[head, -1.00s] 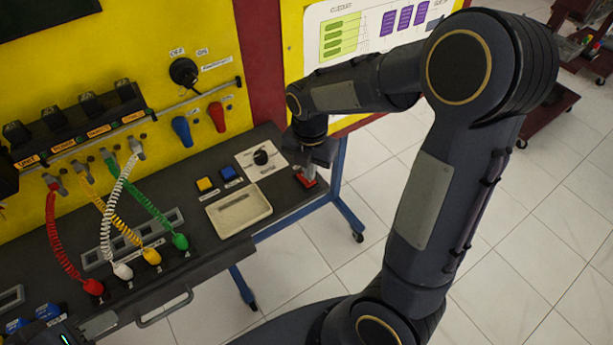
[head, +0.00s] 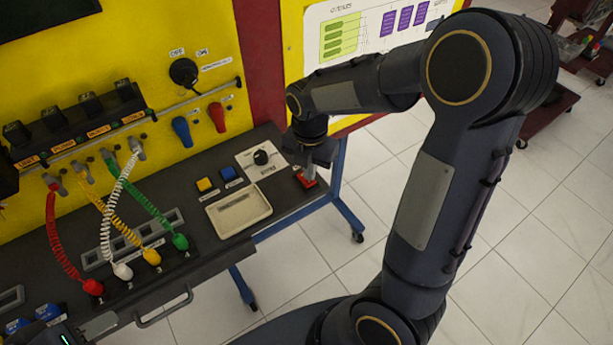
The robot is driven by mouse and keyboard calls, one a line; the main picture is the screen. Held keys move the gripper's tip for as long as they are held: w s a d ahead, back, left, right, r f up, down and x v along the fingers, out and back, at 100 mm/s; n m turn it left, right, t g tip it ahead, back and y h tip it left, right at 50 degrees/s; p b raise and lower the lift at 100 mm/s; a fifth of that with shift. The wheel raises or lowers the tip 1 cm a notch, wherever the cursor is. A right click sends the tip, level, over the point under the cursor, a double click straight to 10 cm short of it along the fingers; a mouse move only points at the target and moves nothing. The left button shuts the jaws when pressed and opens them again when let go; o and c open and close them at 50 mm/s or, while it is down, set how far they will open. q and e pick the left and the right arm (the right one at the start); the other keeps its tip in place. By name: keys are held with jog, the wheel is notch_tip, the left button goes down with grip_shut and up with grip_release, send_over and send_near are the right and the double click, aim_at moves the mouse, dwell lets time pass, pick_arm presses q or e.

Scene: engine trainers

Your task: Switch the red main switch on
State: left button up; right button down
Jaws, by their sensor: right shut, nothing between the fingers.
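The red main switch (head: 307,181) sits at the right end of the dark desk panel, partly hidden by my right gripper. My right gripper (head: 306,170) points down from above, shut and empty, with its fingertips at the switch. I cannot tell whether they touch it, or which way the switch is set. A dark part with a green light at the bottom left edge appears to be my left gripper (head: 65,338). Its fingers cannot be made out clearly.
Beside the switch are a black rotary knob (head: 261,157), a yellow button (head: 204,185), a blue button (head: 228,173) and a beige tray (head: 240,210). Coiled cables (head: 120,215) cross the panel at left. Blue and red levers (head: 217,117) stand behind. Tiled floor lies open at right.

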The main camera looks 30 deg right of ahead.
aim_at(311, 183)
jog(key=shift+f+b, duration=0.75)
jog(key=shift+f, duration=0.2)
dwell(0.9)
notch_tip(311, 183, up, 7)
jog(key=p, duration=0.6)
jog(key=shift+r, duration=0.1)
dwell(0.5)
jog(key=s+a+r+m+t+y, duration=0.2)
jog(key=s+r+m, duration=0.2)
jog(key=s+m, duration=0.4)
jog(key=s+a+r+m+t+y, duration=0.1)
jog(key=s+m, duration=0.8)
jog(key=m, duration=0.9)
notch_tip(311, 183, up, 3)
jog(key=a+t, duration=0.1)
jog(key=t, duration=0.1)
jog(key=shift+m+t+y, duration=0.3)
jog(key=shift+m+y, duration=0.1)
